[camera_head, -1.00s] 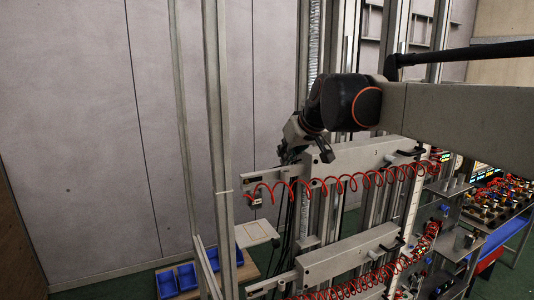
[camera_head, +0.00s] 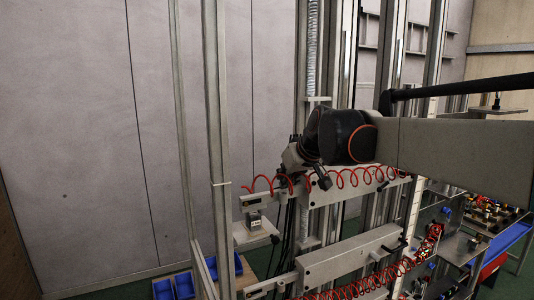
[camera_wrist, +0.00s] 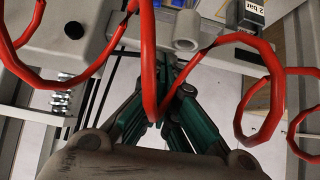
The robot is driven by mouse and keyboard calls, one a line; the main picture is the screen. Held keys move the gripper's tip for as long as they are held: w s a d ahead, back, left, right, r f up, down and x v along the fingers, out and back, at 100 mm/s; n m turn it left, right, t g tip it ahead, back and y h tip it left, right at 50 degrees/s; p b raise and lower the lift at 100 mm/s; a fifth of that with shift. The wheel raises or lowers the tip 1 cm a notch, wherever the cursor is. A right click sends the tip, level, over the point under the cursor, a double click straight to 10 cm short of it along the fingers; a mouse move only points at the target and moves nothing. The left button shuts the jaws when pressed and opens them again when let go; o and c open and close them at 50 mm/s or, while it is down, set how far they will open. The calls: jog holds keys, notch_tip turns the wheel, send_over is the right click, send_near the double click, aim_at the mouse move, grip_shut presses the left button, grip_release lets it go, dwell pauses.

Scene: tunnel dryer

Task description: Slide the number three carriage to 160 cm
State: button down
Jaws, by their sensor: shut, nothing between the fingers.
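The upper carriage (camera_head: 335,194), a grey block on the vertical rails, is the one marked 3 in the earlier head view; its number is now hidden behind my arm. A red coiled hose (camera_head: 352,178) runs across it. A second grey carriage (camera_head: 345,259) sits lower on the rails. My gripper (camera_head: 286,172) is at the upper carriage's left end, partly hidden by my wrist. In the wrist view its green-sided fingers (camera_wrist: 170,72) are together and empty, behind loops of the red hose (camera_wrist: 150,60). I cannot tell whether they touch the carriage. No scale is readable.
Tall metal posts (camera_head: 217,110) stand left of the rails. Blue bins (camera_head: 184,284) are at the lower left. A bench with small parts (camera_head: 490,215) is at the right. A box labelled 2 bar (camera_wrist: 247,14) is near the fingers.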

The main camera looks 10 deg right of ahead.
jog(key=shift+s+f, duration=0.15)
jog(key=shift+f, duration=0.1)
jog(key=r+p, duration=0.1)
jog(key=r, duration=0.1)
jog(key=r+p, duration=0.2)
jog(key=shift+w+a+r, duration=0.1)
jog(key=shift+w+r, duration=0.1)
jog(key=shift+r, duration=0.2)
jog(key=b+v, duration=0.2)
jog(key=v, duration=0.8)
jog(key=s+d+f+m+h+b, duration=0.1)
jog(key=s+f+b, duration=0.8)
jog(key=f, duration=1.2)
jog(key=s+d+f+m+g+h+b, duration=0.1)
jog(key=s+f+b, duration=0.8)
jog(key=f, duration=1.1)
jog(key=s+d+f+m+b, duration=0.1)
jog(key=s+d+f+b, duration=0.1)
jog(key=s+f+b, duration=0.8)
notch_tip(320, 180, down, 12)
jog(key=b, duration=0.6)
jog(key=shift+r+m+g+h, duration=0.2)
jog(key=shift+m+g+h, duration=0.1)
jog(key=shift+h, duration=0.1)
